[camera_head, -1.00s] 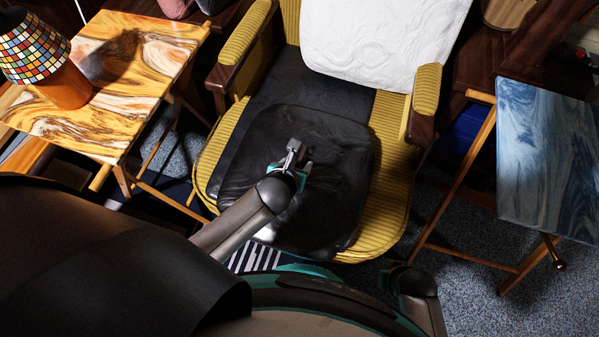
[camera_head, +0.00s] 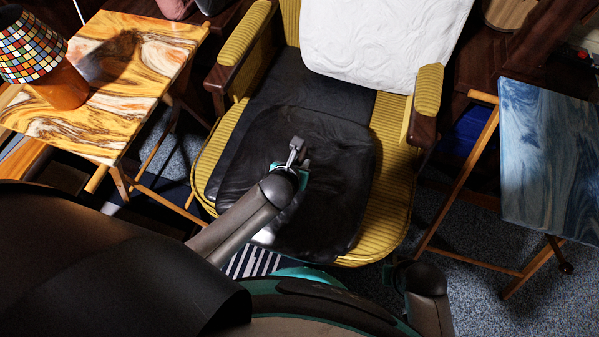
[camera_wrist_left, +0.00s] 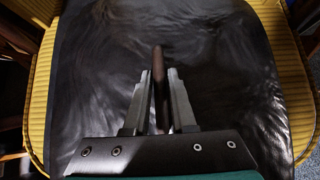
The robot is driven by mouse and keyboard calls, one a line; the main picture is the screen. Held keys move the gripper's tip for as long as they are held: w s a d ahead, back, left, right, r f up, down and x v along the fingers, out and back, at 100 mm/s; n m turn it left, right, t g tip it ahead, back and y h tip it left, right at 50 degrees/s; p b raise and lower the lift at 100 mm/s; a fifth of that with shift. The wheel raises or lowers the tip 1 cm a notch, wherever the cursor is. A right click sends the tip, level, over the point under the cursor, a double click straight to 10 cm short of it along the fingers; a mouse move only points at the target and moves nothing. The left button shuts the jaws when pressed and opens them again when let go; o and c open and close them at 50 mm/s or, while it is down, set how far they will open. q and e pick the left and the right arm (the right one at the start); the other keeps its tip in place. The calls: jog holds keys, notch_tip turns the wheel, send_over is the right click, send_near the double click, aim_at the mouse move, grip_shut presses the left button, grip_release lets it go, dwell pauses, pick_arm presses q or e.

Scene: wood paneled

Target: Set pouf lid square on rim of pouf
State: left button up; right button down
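The pouf lid (camera_head: 335,185) looks like a rounded-square, creased black leather pad over the front of a yellow ribbed armchair. It also fills most of the left wrist view (camera_wrist_left: 230,75). My left gripper (camera_head: 297,150) is over its middle. In the left wrist view my gripper (camera_wrist_left: 157,80) has its fingers close together around a thin brown upright strip, seemingly a grip on the lid. Another black leather surface (camera_head: 330,92) shows behind the lid; I cannot tell whether it is the pouf or the chair seat. No pouf rim is clearly visible.
The armchair (camera_head: 428,90) has raised arms at both sides and a white quilted cushion (camera_head: 380,40). A marbled orange table (camera_head: 150,45) with a mosaic lamp (camera_head: 40,55) stands left. A blue folding table (camera_head: 545,150) stands right. Speckled carpet (camera_head: 465,285) is clear at lower right.

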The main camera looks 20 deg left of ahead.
pick_arm(q)
grip_shut()
dwell(0.8)
